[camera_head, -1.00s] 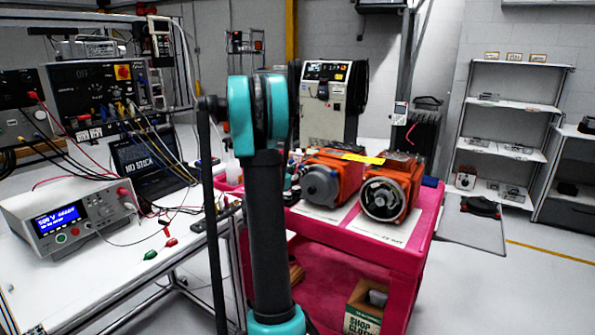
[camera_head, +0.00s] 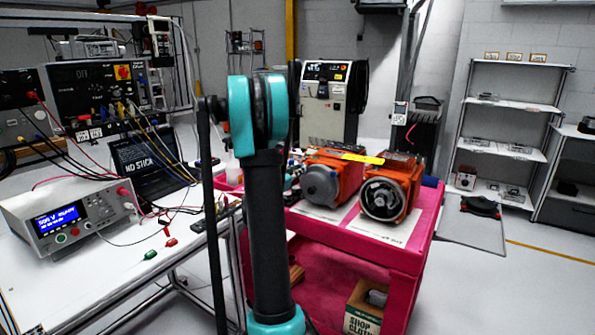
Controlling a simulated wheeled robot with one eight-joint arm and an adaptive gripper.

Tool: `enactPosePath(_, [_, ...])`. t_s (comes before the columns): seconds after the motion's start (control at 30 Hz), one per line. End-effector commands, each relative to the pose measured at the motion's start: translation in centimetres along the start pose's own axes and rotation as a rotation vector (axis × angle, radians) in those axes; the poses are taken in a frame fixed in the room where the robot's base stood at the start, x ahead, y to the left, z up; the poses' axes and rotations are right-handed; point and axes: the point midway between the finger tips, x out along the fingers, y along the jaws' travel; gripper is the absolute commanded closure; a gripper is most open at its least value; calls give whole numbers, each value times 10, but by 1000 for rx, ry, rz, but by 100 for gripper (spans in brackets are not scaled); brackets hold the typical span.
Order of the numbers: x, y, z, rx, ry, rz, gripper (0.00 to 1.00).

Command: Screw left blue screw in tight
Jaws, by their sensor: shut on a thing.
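Two orange servo motors lie side by side on a pink cart (camera_head: 385,252). The left motor (camera_head: 325,180) has a dark grey round end cap facing me. The right motor (camera_head: 389,193) has an open round end with a pale ring and dark inner parts. No blue screw can be made out on either motor. My teal and black arm stands upright in the middle of the view, just left of the motors, and covers the cart's left part. My gripper is not visible, so its contact with any screw cannot be seen.
A white bench (camera_head: 80,290) with a power supply (camera_head: 72,218), a laptop (camera_head: 150,165) and loose cables stands at the left. A grey cabinet (camera_head: 328,115) stands behind the cart. Shelves (camera_head: 508,150) stand at the right. The floor right of the cart is mostly clear.

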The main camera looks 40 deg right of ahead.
Motion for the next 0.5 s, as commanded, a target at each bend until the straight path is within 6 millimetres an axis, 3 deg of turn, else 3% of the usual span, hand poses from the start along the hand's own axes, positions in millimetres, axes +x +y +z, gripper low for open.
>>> enactPosePath(0.5, [0, 0, 0, 460, 0, 0, 100])
